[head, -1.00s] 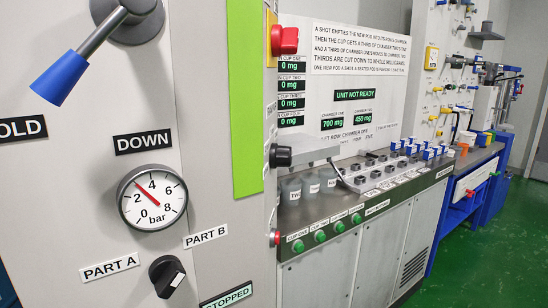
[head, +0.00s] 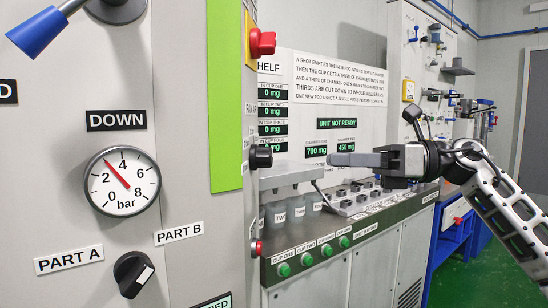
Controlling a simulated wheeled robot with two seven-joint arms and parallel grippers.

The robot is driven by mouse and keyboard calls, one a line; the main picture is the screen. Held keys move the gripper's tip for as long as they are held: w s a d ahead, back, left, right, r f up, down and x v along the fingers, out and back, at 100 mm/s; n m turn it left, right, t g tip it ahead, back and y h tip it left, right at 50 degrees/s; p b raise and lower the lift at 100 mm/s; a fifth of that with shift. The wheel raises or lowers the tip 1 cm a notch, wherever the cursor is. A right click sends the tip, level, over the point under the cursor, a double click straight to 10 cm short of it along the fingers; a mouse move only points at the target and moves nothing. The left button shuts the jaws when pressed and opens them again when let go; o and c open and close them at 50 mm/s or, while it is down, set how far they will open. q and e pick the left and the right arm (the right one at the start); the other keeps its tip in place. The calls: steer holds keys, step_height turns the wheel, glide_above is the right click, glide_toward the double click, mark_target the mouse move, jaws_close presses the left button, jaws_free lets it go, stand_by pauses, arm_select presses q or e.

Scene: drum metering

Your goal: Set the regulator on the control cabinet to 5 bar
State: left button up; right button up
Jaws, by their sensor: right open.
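The control cabinet (head: 190,130) fills the left of the head view. Its round white gauge (head: 122,181) reads in bar, with the red needle between 2 and 4, near 3. Below it is a black knob (head: 132,274) with a white mark, between the labels PART A and PART B. Another black knob (head: 261,157) sticks out at the cabinet's right edge. I cannot tell which of these is the regulator. My right gripper (head: 335,159) is open, seen side-on and pointing left, apart from and to the right of the edge knob. My left gripper is out of view.
A blue-tipped lever (head: 40,32) hangs at the top left by the DOWN label. A red button (head: 262,43) sits on the cabinet's upper right edge. Behind is a metering bench (head: 300,240) with green buttons and cups. Green floor lies at the right.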

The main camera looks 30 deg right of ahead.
mark_target(272, 159)
steer(key=p+x, duration=0.1)
steer(key=x, duration=0.2)
steer(key=p+x, duration=0.2)
steer(key=x, duration=0.1)
steer(key=p+x, duration=0.2)
steer(key=x, duration=0.1)
steer(key=shift+w+a+r, duration=0.15)
steer(key=shift+a+r, duration=0.05)
steer(key=shift+r, duration=0.1)
steer(key=shift+f+p+x, duration=0.2)
steer(key=shift+p+x, duration=0.7)
steer(key=shift+x, duration=0.1)
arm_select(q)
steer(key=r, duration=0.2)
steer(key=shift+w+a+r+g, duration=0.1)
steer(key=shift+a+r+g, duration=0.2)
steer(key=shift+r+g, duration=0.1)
arm_select(e)
steer(key=shift+w+a+f, duration=0.1)
steer(key=shift+f, duration=0.05)
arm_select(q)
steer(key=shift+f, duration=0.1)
arm_select(e)
steer(key=c, duration=0.8)
